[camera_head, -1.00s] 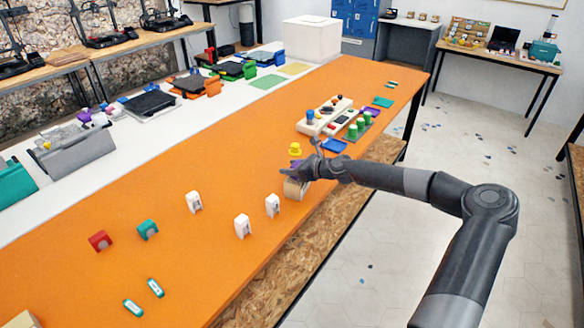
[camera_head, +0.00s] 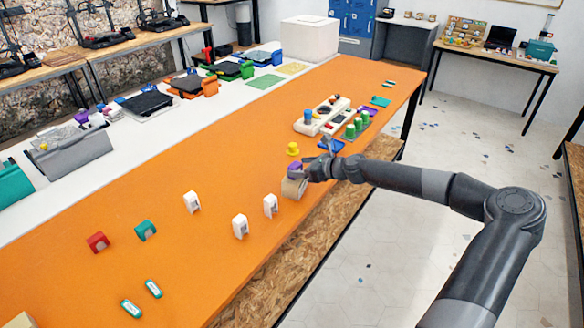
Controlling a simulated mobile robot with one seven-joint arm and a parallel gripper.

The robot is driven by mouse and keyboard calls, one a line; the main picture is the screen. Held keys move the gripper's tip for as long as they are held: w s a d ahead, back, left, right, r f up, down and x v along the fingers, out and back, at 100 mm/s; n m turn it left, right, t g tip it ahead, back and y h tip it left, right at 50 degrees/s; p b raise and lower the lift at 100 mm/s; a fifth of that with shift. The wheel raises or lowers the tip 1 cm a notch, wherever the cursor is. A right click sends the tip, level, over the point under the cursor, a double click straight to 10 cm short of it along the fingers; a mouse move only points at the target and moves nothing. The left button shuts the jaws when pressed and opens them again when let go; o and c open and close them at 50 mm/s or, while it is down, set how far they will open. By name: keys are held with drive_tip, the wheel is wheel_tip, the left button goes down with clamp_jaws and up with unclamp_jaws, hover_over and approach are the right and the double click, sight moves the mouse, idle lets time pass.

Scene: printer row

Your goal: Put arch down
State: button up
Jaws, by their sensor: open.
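A small purple piece (camera_head: 294,169), possibly an arch, sits at the top of a beige block (camera_head: 293,188) near the right edge of the orange table (camera_head: 190,255). My gripper (camera_head: 308,172) is open just right of the purple piece. I cannot tell whether they touch, and the fingertips are small and partly hidden. A red arch-shaped block (camera_head: 98,242) and a teal one (camera_head: 146,231) stand at the left. Several white blocks with a dark opening, such as this white block (camera_head: 241,226), stand left of the beige block.
A yellow knobbed piece (camera_head: 292,149) stands just behind the purple piece. A blue tray (camera_head: 331,146) and a white holder with pegs (camera_head: 322,116) lie beyond my gripper. Two small teal-and-white tags (camera_head: 153,289) lie at the front. The table's middle left is clear.

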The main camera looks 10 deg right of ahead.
drive_tip(key=v, duration=0.6)
drive_tip(key=s+a+f+n+g+h, duration=0.2)
drive_tip(key=s+a+n+g+h, duration=0.1)
drive_tip(key=s+a+n, duration=0.3)
drive_tip(key=s+a+f+n+g+h, duration=0.2)
drive_tip(key=s+a+n+g, duration=0.15)
drive_tip(key=s+n, duration=0.35)
drive_tip(key=s+d+r+n+t+h, duration=0.1)
drive_tip(key=s+r+n+h, duration=0.1)
drive_tip(key=s+r+n, duration=0.5)
drive_tip(key=s+d+r+n+t+h, duration=0.1)
drive_tip(key=s+r+n, duration=0.6)
drive_tip(key=s+r, duration=0.8)
drive_tip(key=s+d+h, duration=0.1)
drive_tip(key=s, duration=0.5)
drive_tip(key=shift+h, duration=0.3)
drive_tip(key=shift+d+t, duration=0.1)
drive_tip(key=shift+t, duration=0.15)
